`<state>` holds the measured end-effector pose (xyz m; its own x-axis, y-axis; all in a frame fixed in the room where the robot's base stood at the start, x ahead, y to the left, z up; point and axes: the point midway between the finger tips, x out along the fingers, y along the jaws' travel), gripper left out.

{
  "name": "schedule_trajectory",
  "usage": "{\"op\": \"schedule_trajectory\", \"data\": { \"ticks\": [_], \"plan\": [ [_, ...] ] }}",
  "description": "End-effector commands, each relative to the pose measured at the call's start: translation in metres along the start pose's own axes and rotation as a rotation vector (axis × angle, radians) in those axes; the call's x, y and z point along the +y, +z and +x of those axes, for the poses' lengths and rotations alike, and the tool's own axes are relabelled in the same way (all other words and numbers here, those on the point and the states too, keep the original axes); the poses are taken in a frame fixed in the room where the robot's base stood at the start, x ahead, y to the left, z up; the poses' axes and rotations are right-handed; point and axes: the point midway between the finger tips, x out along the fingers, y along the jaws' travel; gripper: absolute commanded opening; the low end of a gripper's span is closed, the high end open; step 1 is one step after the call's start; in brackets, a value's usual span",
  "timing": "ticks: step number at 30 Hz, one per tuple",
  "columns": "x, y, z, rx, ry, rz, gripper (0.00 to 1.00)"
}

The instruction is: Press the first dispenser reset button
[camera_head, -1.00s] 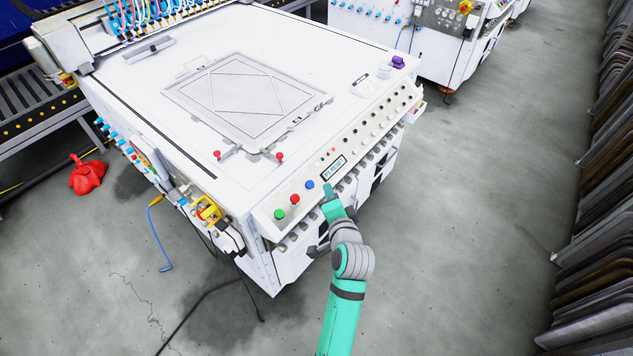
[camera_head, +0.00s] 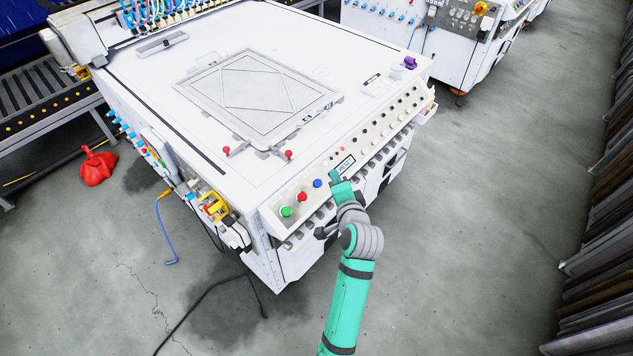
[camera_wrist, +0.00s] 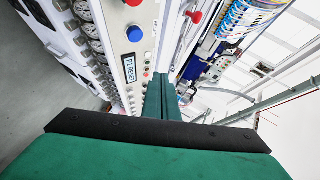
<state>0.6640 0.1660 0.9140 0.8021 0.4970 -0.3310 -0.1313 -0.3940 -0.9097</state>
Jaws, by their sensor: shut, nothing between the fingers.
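The control panel (camera_head: 268,216) on the front edge of the white machine carries a green button (camera_head: 286,211), a red button (camera_head: 303,197), a blue button (camera_head: 318,183) and a small display (camera_head: 345,165). In the wrist view the display (camera_wrist: 129,72) appears to read "P1 RESET", with the blue button (camera_wrist: 135,33) beside it and several small buttons (camera_wrist: 146,63) close by. My gripper (camera_head: 335,174) is shut and empty, its tip by the display's lower left end. In the wrist view its green fingers (camera_wrist: 159,78) point at the panel near the small buttons; contact cannot be told.
A row of knobs (camera_head: 390,112) runs along the panel to the right. A flat metal frame (camera_head: 236,120) with red knobs lies on the machine top. A cable (camera_head: 195,305) lies on the floor, and stacked panels (camera_head: 600,250) stand at the right.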

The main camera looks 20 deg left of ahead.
Motion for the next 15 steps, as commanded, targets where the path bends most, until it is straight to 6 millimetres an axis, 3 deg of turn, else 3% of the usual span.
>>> {"op": "schedule_trajectory", "data": {
  "ticks": [15],
  "plan": [
    [0.031, 0.03, 0.042, 0.0, 0.001, 0.0, 0.0]
  ]
}}
